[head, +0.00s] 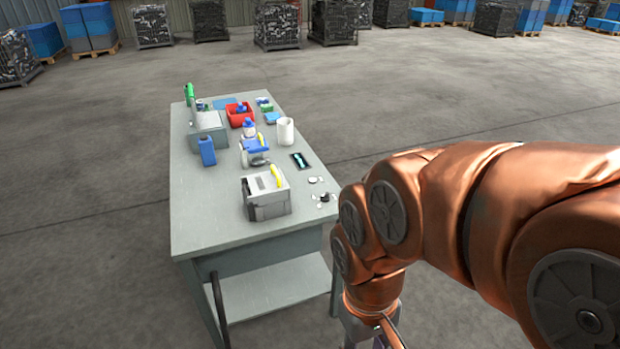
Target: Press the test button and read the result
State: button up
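No test button or result readout can be made out at this size in the head view. On the grey table stands a grey box-shaped device (266,196) with a yellow handle, near the front right. Behind it, near the right edge, lies a small flat dark device (300,160) with a light strip on its face. A grey machine (208,130) with a green upright part is at the back left. My gripper (372,335) is at the bottom edge, right of the table and apart from these devices. Its fingertips are cut off, so its opening is hidden.
The grey table (205,225) also holds a blue bottle (207,151), a blue-and-white item (255,150), a white cylinder (285,130), a red bin (239,114) and small parts. Its front-left top is bare. Loaded pallets line the far floor; concrete around the table is clear.

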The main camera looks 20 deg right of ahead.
grip_shut()
dwell(1.3)
